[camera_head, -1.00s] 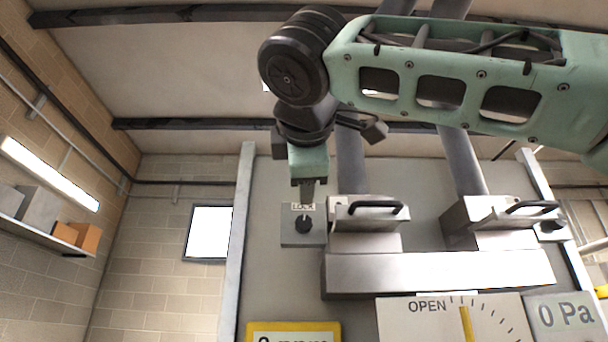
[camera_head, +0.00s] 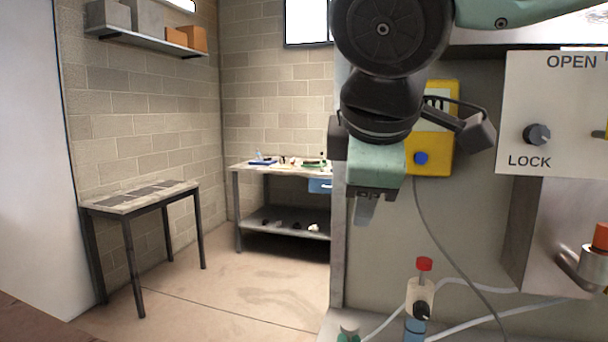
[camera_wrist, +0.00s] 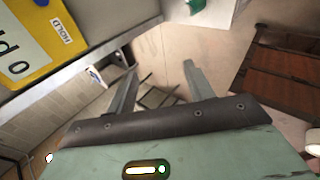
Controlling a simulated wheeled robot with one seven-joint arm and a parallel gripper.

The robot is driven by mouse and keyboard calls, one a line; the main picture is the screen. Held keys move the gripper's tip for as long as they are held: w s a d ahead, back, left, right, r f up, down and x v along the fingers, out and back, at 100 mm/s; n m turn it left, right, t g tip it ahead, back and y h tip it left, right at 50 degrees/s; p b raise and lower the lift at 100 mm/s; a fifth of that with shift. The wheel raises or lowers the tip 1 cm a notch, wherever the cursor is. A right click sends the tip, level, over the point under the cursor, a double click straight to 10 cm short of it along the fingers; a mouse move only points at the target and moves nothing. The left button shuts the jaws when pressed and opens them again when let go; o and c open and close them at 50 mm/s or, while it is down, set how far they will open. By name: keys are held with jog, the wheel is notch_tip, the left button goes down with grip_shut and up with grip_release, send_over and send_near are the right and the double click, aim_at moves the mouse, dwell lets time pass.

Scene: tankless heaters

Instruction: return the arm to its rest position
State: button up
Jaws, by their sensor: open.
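My gripper (camera_head: 365,208) hangs with its fingers pointing down in the head view, left of the panel's yellow meter (camera_head: 440,158). Part of that meter is hidden behind my arm. In the wrist view the two fingers of my gripper (camera_wrist: 157,82) stand apart with nothing between them. The yellow meter with its HOLD label also shows at the upper left of the wrist view (camera_wrist: 42,62). The green and black links of my arm fill the upper right of the head view.
A panel with a LOCK knob (camera_head: 537,134) stands at the right. Below are a red-capped bottle (camera_head: 420,292) and hoses. A small table (camera_head: 140,196) and a workbench (camera_head: 245,167) stand behind at the left. The floor (camera_head: 225,285) between is clear.

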jog(key=s+d+f+m+g, duration=0.3)
jog(key=s+f, duration=0.5)
jog(key=f, duration=0.4)
jog(key=s+d+f+m+g+y, duration=0.1)
jog(key=s+d+f+m+g, duration=0.3)
jog(key=s+f, duration=0.4)
notch_tip(320, 180, down, 5)
jog(key=shift+s+r+m+g, duration=0.1)
jog(key=shift+s+m+g, duration=0.35)
jog(key=shift+m, duration=0.25)
